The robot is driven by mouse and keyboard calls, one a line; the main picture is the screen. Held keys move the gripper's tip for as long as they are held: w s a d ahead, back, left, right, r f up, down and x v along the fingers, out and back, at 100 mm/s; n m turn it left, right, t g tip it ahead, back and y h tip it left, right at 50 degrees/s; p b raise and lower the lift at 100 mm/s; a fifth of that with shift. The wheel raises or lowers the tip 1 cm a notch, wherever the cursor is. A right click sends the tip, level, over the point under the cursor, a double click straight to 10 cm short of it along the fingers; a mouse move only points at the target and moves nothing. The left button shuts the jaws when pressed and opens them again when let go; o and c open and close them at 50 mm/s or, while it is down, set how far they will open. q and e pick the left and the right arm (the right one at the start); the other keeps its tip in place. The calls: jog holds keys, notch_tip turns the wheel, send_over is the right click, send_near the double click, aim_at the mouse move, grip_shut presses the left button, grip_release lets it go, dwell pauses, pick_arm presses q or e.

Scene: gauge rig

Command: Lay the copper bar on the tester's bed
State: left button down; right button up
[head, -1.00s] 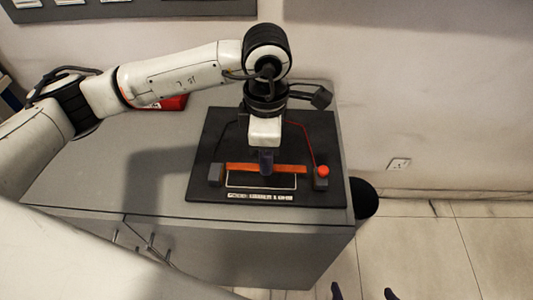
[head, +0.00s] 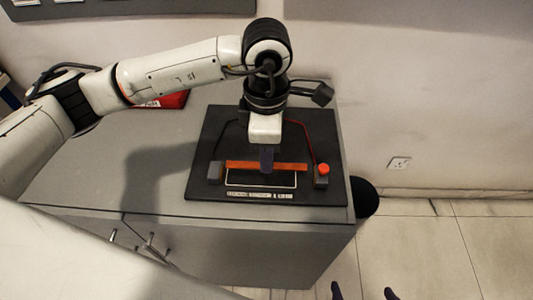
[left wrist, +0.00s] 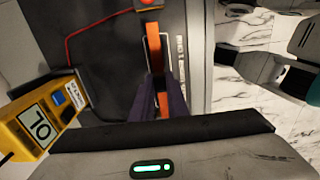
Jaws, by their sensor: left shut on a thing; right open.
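The copper bar (head: 240,165) is orange and lies crosswise between two grey blocks on the tester's black base (head: 208,135). My left gripper (head: 266,168) points down and is shut around the bar's middle. In the left wrist view the bar (left wrist: 154,60) shows on both sides of the dark fingers (left wrist: 163,95). The bar runs along the far side of a white-outlined rectangle (head: 235,185). I cannot tell whether it touches the bed or hangs just above. My right gripper (head: 363,292) is open and empty over the floor, with only its fingertips showing.
The grey cabinet (head: 80,185) has free top space left of the tester. A red button (head: 323,169) sits on the right block, with a red wire behind. A yellow meter (left wrist: 35,125) shows in the left wrist view. A red item (head: 172,100) lies behind my left arm.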

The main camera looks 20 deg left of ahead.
pick_arm(q)
jog(key=shift+f, duration=0.15)
jog(key=shift+f+b, duration=2.05)
jog(key=shift+b, duration=0.15)
jog(key=c, duration=1.2)
grip_release()
jog(key=shift+r+p, duration=2.15)
jog(key=shift+r, duration=1.95)
jog(key=shift+f, duration=0.1)
